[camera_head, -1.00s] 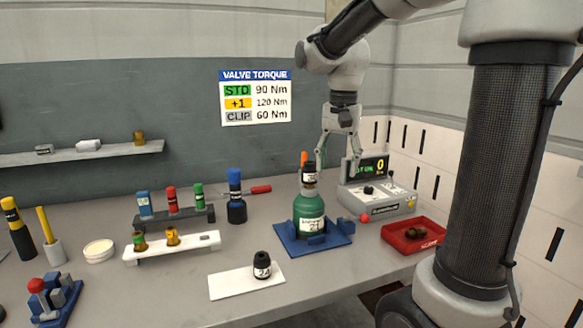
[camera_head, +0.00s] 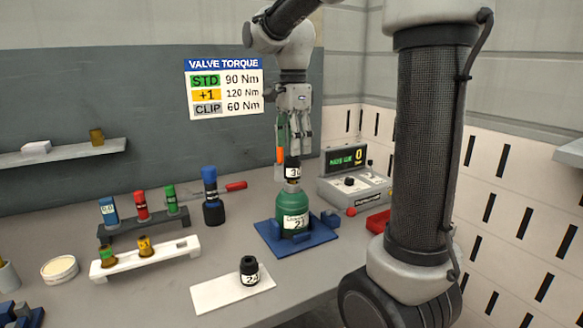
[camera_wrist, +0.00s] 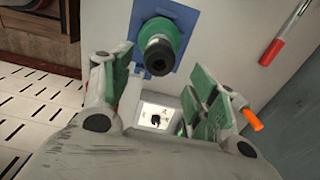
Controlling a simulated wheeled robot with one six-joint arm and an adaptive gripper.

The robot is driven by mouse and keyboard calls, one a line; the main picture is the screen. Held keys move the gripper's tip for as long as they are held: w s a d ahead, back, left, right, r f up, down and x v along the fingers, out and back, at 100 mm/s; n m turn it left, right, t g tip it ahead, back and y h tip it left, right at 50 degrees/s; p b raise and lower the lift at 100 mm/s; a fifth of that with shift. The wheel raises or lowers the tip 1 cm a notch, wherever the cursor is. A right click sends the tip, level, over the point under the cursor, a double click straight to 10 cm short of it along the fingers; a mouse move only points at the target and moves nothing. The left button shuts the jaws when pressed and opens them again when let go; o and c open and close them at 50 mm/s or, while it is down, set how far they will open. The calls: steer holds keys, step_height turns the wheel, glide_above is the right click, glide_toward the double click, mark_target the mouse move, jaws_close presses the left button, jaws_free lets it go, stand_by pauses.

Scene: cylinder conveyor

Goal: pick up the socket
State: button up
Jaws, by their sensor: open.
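One black socket (camera_head: 292,168) with a white label sits on top of the green cylinder (camera_head: 294,220), upright in a blue holder (camera_head: 264,233). Another black socket (camera_head: 249,270), labelled 24, stands on a white mat (camera_head: 213,293) in front. My gripper (camera_head: 294,148) is open and points down close above the socket on the cylinder. In the wrist view my gripper (camera_wrist: 165,92) has its green-padded fingers apart with nothing between them.
A torque display box (camera_head: 350,182) stands right of the cylinder, beside a red tray (camera_head: 378,221). A black rack (camera_head: 150,225) and a white rack (camera_head: 150,258) hold coloured pieces at left. An orange rod (camera_wrist: 252,119) shows beside my right finger.

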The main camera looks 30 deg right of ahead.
mark_target(292, 162)
step_height(292, 162, down, 6)
steer(key=shift+a+r, duration=0.1)
steer(key=shift+r, duration=0.1)
steer(key=c, duration=1.2)
